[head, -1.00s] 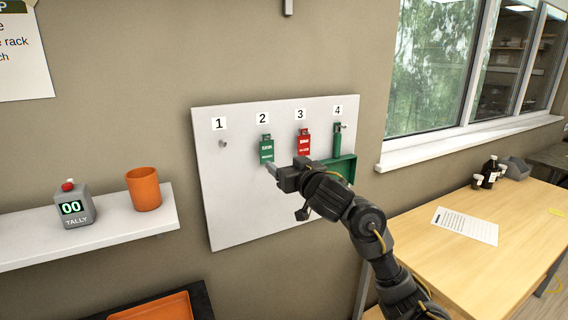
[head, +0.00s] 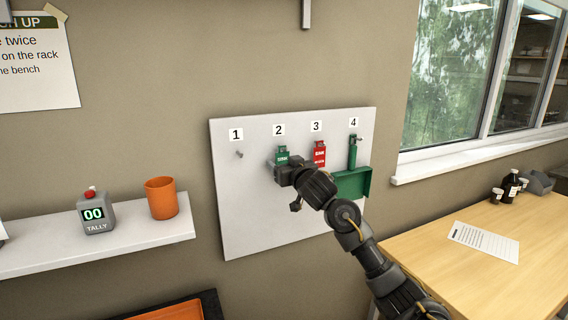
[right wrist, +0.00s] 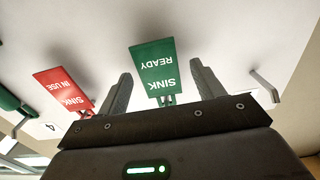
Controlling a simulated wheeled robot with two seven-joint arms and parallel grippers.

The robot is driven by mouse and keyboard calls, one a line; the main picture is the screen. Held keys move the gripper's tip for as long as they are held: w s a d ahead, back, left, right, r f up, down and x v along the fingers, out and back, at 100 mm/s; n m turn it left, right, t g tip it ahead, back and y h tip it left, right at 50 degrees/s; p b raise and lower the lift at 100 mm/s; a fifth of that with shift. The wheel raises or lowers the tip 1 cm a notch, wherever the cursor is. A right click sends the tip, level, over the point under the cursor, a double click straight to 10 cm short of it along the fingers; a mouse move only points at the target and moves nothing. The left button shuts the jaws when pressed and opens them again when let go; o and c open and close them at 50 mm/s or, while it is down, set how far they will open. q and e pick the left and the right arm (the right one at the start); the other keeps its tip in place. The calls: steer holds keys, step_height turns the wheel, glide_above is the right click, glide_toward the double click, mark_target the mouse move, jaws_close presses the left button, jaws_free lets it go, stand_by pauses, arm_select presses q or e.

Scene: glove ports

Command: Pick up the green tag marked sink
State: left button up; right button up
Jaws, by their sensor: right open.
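The green tag (head: 282,152) hangs under number 2 on the white wall board (head: 250,215). In the right wrist view the green tag (right wrist: 156,65) appears upside down and reads "SINK READY". My right gripper (head: 276,164) is in front of the tag and hides its lower part in the head view. In the right wrist view my right gripper (right wrist: 161,72) is open, with the tag seen between its two fingers. I cannot tell how deep the tag sits between them. My left gripper is not in view.
A red tag (head: 320,154) reading "SINK IN USE" hangs under number 3, close by. A green handled thing (head: 353,150) hangs under 4, above a green holder (head: 352,184). The peg (head: 239,154) under 1 is bare. A shelf (head: 120,245) holds a tally counter (head: 96,213) and orange cup (head: 161,198).

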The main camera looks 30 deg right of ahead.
steer(key=c, duration=1)
steer(key=shift+c, duration=0.2)
